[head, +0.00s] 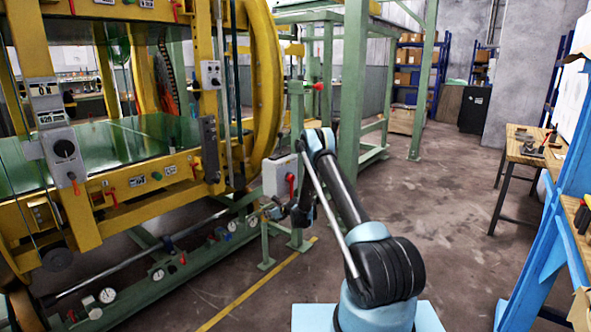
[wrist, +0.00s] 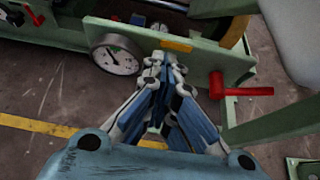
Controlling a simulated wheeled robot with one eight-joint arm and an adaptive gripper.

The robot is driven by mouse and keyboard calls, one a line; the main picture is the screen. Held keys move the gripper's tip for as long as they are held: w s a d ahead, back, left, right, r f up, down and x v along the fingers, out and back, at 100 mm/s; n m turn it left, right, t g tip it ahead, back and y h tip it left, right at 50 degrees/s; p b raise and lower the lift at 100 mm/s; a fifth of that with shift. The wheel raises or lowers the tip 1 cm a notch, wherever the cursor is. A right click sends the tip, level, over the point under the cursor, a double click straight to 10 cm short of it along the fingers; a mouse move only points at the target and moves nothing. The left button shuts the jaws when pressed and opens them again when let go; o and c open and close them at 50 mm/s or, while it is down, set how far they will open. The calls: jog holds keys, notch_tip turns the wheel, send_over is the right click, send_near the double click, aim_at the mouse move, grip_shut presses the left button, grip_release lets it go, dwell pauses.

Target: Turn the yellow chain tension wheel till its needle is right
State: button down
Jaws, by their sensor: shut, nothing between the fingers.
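My gripper (wrist: 168,62) is shut and empty, its fingertips close to a green panel (wrist: 215,68) in the wrist view. In the head view my gripper (head: 270,211) is low beside the green and yellow machine. A round white gauge (wrist: 117,55) with a dark needle sits on the panel just left of the fingertips; its scale is too small to read. It also shows in the head view (head: 253,221). A yellow plate (wrist: 176,44) is just above the fingertips. I cannot make out the yellow wheel; the fingers cover part of the panel. Contact cannot be told.
A red lever (wrist: 240,90) sticks out right of the fingers. A grey box with a red switch (head: 281,177) stands just above my gripper. More gauges (head: 108,295) line the machine's lower rail. The floor (head: 450,190) is clear towards the workbench (head: 530,150).

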jog(key=shift+w+d+r, duration=0.15)
jog(key=shift+w+d, duration=0.35)
jog(key=shift+w, duration=0.15)
jog(key=shift+w+d, duration=0.4)
jog(key=shift+w, duration=0.1)
dwell(0.8)
jog(key=shift+w, duration=0.1)
jog(key=s+d, duration=0.3)
jog(key=d, duration=0.2)
jog(key=shift+s+r, duration=0.2)
jog(key=shift+s, duration=0.15)
dwell(0.3)
jog(key=shift+a, duration=0.15)
